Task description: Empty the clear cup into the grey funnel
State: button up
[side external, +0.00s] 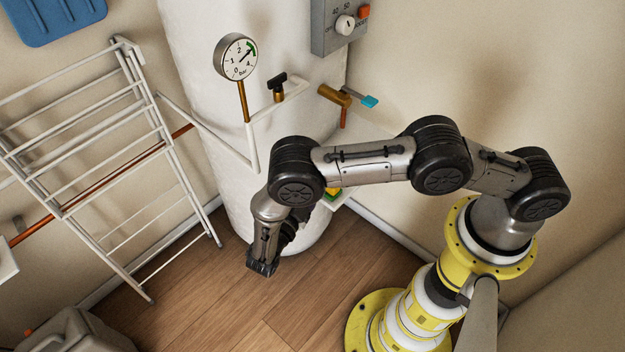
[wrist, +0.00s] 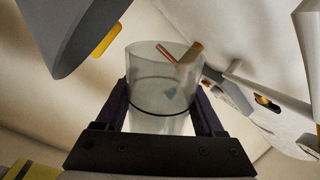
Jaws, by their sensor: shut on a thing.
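The clear cup (wrist: 150,105) stands between the two dark fingers of my gripper (wrist: 160,92) in the wrist view. My gripper is shut on its sides. The cup has a thin dark ring around it and its open rim faces up in that picture. I cannot tell what is inside it. A grey tapered shape (wrist: 72,35) with a yellow-orange part fills the upper left, apart from the cup; I cannot tell whether it is the funnel. In the side view my gripper (side external: 262,268) points down above the wooden floor, and the cup cannot be made out there.
A white tank (side external: 195,85) with a pressure gauge (side external: 236,57) and a brass valve (side external: 336,97) stands behind my arm. A white drying rack (side external: 95,150) is at the left. A grey control box (side external: 325,35) hangs above. Open wooden floor (side external: 210,305) lies in front.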

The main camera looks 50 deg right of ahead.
jog(key=shift+w+a+r+n, duration=0.1)
jog(key=shift+w+n, duration=0.35)
jog(key=shift+n, duration=0.55)
jog(key=m, duration=0.1)
jog(key=s+m, duration=0.1)
jog(key=m, duration=0.1)
jog(key=shift+s+f+m, duration=0.25)
jog(key=shift+f+m, duration=0.05)
jog(key=m, duration=0.1)
jog(key=s+m, duration=0.1)
jog(key=m, duration=0.1)
jog(key=shift+s+d+f+m+g, duration=0.2)
jog(key=shift+d+f+m+g, duration=0.1)
jog(key=shift+f+m, duration=0.1)
jog(key=shift+r, duration=0.15)
